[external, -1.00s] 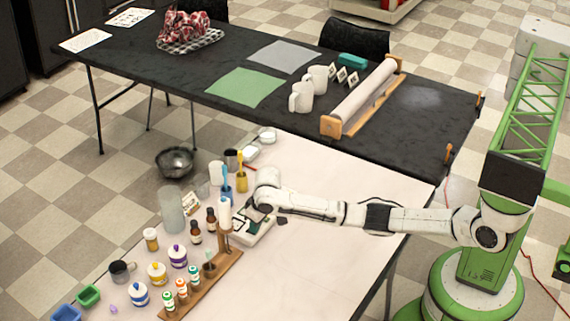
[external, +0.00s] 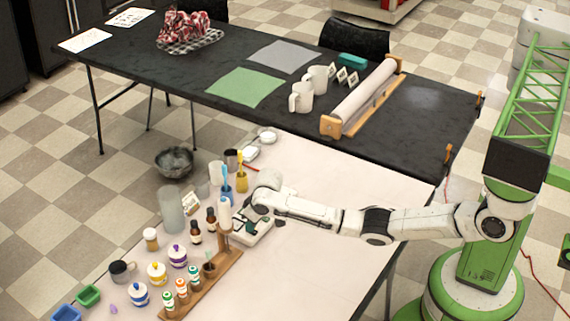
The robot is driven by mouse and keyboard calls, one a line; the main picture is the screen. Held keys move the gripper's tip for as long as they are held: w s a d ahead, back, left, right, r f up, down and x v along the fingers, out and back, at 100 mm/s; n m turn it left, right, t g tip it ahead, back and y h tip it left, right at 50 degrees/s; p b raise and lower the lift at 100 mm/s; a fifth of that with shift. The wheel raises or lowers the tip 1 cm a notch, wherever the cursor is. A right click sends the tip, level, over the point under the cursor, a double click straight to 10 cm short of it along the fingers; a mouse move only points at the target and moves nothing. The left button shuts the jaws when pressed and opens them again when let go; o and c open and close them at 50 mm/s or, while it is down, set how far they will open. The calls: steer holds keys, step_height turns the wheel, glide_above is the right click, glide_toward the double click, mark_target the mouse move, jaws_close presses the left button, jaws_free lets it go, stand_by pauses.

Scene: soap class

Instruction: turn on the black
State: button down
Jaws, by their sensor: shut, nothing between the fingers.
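My gripper (external: 249,211) is at the end of my white arm, low over the left part of the white table. It is small and partly hidden by my wrist, and its fingers are shut with nothing between them. A white, flat device (external: 258,236) with a dark part on top sits right below and beside my gripper. I cannot tell whether the fingertips touch it. No control marked as black can be made out, and the device's on or off state cannot be told.
A wooden rack (external: 203,283) with small bottles stands left of the device. Brown bottles (external: 195,232), lidded jars (external: 157,274) and a clear cylinder (external: 172,210) crowd the left side. A black table (external: 165,80) stands behind. The white table's right part is clear.

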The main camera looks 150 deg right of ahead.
steer(key=shift+d+r, duration=0.1)
stand_by(0.3)
steer(key=shift+r+p, duration=0.55)
steer(key=shift+p, duration=0.1)
steer(key=p+v, duration=0.2)
steer(key=p, duration=0.1)
steer(key=p+v, duration=0.1)
steer(key=shift+w+d+r, duration=0.1)
steer(key=shift+d+r, duration=0.15)
steer(key=shift+r, duration=0.2)
steer(key=a+v, duration=0.1)
steer(key=v, duration=0.8)
steer(key=shift+a+f, duration=0.25)
steer(key=shift+a, duration=0.1)
